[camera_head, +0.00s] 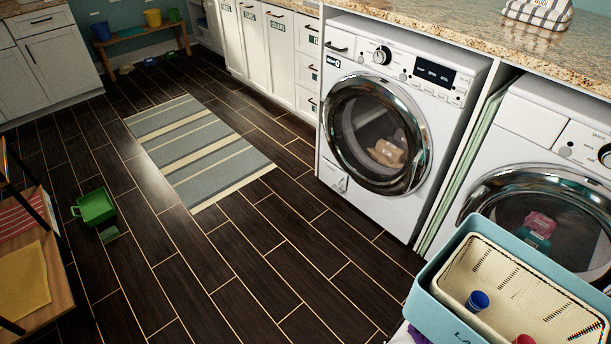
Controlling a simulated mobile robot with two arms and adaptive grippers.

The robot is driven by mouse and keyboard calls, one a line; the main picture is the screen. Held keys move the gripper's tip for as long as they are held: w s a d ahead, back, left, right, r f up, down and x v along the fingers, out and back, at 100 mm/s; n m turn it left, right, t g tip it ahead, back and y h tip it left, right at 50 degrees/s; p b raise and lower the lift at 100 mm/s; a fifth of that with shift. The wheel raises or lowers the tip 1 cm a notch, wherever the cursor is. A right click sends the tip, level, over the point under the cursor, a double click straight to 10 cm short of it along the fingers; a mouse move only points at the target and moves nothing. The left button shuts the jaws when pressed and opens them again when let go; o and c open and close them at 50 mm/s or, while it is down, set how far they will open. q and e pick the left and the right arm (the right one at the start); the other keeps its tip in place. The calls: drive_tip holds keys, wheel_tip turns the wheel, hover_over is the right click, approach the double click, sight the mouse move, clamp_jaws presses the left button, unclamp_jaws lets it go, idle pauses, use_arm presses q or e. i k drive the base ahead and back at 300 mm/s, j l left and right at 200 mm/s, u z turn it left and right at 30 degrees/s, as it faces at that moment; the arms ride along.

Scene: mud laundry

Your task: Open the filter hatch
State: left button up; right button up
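A white front-loading washing machine (440,150) stands under the granite counter at the centre right, with its round door shut. A small filter hatch (332,174) sits at the bottom left of its front, near the floor. A small pale part shows at the hatch's right side. The hatch is too small to tell whether it is fully shut. Neither of my grippers is in view.
A second front loader (518,112) stands to the right. A blue laundry basket (428,302) with a cream inner bin fills the lower right corner. A striped rug (205,150) and a green bin (95,207) lie on the dark floor. Floor before the washer is clear.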

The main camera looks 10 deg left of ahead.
sight(331, 176)
drive_tip(key=i+j+z, duration=0.1)
drive_tip(key=i+j, duration=0.2)
drive_tip(key=i+j+z, duration=0.1)
drive_tip(key=i+j, duration=0.15)
drive_tip(key=i+j+z, duration=0.1)
drive_tip(key=i+j, duration=0.2)
drive_tip(key=j, duration=0.15)
drive_tip(key=i+j+z, duration=0.1)
drive_tip(key=i+j, duration=0.15)
drive_tip(key=j, duration=0.15)
drive_tip(key=i+j+z, duration=0.1)
drive_tip(key=i+j, duration=0.15)
drive_tip(key=j, duration=0.15)
